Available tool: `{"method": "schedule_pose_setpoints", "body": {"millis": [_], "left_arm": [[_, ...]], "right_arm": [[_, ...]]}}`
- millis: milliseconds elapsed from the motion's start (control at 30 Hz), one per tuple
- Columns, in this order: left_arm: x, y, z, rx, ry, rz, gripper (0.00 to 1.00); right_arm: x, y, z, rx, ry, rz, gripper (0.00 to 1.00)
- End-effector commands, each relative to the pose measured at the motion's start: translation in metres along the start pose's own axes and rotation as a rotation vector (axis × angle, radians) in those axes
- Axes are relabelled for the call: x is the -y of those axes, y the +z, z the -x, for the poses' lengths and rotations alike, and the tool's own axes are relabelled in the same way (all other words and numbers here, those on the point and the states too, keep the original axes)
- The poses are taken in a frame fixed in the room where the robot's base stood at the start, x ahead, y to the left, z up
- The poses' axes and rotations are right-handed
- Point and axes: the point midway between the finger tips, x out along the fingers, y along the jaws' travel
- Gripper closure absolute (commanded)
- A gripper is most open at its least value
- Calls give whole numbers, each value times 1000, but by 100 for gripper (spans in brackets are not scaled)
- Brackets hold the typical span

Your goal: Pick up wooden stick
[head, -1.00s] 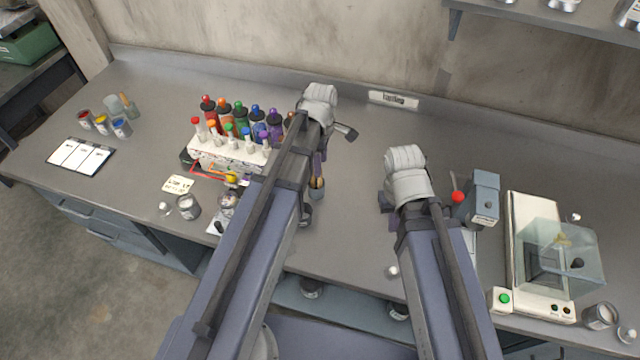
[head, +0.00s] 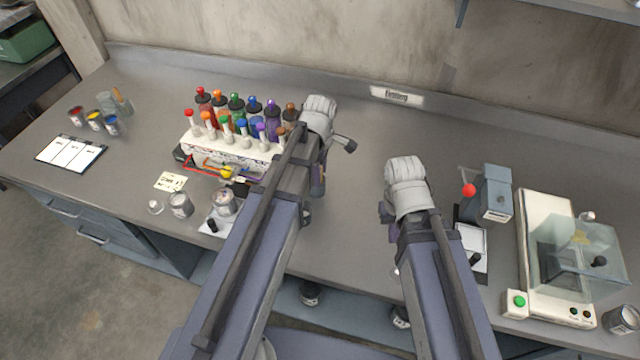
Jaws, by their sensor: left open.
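A thin orange-brown stick (head: 118,94) leans in a clear glass jar (head: 107,102) at the far left of the bench; I cannot tell if it is the wooden stick or a brush handle. My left gripper (head: 313,195) points down over the middle of the bench, just right of the bottle rack and well away from that jar. Its jaws are open but largely hidden behind my arm, and a small brown thing beside them is mostly covered. My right gripper (head: 386,212) hangs over the bench's right part; its fingers are hidden behind its wrist.
A white rack (head: 222,149) with several coloured bottles stands left of my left arm. Small paint tins (head: 94,120) and a clipboard (head: 70,152) lie at the left. A grey device (head: 496,190) and a glass-covered scale (head: 534,215) stand right. The back middle is clear.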

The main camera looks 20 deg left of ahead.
Motion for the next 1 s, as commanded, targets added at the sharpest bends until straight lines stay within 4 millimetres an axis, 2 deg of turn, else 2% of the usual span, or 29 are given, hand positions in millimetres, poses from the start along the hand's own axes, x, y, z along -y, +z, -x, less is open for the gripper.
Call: {"method": "schedule_pose_setpoints", "body": {"millis": [133,600,1000], "left_arm": [[0,0,1,0,0,0,47],[0,0,1,0,0,0,100],[0,0,1,0,0,0,100]], "right_arm": [[0,0,1,0,0,0,100],[0,0,1,0,0,0,100],[0,0,1,0,0,0,100]]}}
